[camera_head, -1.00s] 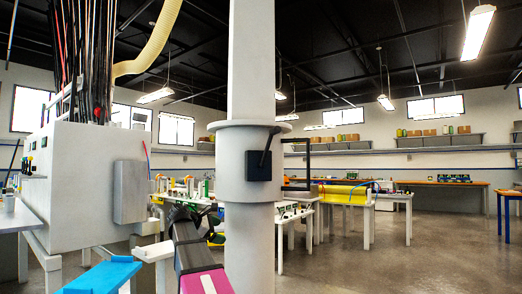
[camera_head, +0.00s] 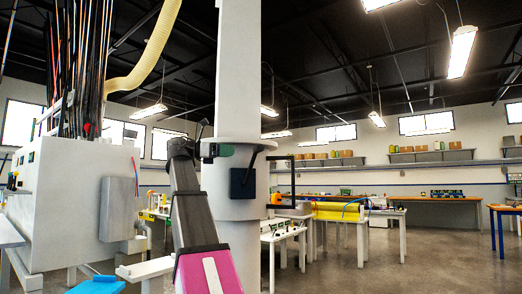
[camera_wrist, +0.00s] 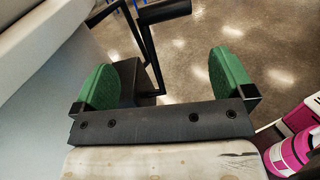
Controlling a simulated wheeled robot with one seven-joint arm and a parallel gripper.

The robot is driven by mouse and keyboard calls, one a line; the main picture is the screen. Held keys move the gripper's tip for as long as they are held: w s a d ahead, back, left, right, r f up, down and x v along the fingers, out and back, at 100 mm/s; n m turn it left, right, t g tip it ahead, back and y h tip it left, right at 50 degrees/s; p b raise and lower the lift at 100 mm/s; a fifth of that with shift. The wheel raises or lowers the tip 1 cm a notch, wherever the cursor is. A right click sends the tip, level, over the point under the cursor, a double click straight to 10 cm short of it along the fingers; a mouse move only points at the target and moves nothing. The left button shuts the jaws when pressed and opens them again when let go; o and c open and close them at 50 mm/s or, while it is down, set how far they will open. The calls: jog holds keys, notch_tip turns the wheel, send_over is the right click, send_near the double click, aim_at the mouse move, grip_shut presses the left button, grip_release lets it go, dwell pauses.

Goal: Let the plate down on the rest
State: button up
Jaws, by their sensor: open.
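A black box with a crank-like black lever (camera_head: 254,163) is fixed to the collar (camera_head: 230,190) of a thick white column. My gripper (camera_head: 214,150) is open beside the collar, up and left of the box, with a green finger showing. In the wrist view the two green fingers of my gripper (camera_wrist: 165,82) stand wide apart. The black box (camera_wrist: 128,82) and its lever (camera_wrist: 148,45) show between and beyond them; the lever ends in a thick round grip (camera_wrist: 163,12). I see no contact. I cannot make out a plate or a rest.
A white cabinet (camera_head: 70,205) with cables above stands on the left. A blue piece (camera_head: 97,285) is at the bottom left. White tables (camera_head: 365,220) with parts stand behind the column. The floor (camera_head: 440,265) at the right is clear.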

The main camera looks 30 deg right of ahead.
aim_at(255, 148)
jog(key=x, duration=0.3)
jog(key=r+x, duration=0.1)
jog(key=x, duration=0.3)
jog(key=s+x, duration=0.1)
jog(key=x, duration=0.3)
jog(key=shift+r, duration=0.25)
jog(key=shift+f, duration=0.1)
jog(key=c, duration=1.1)
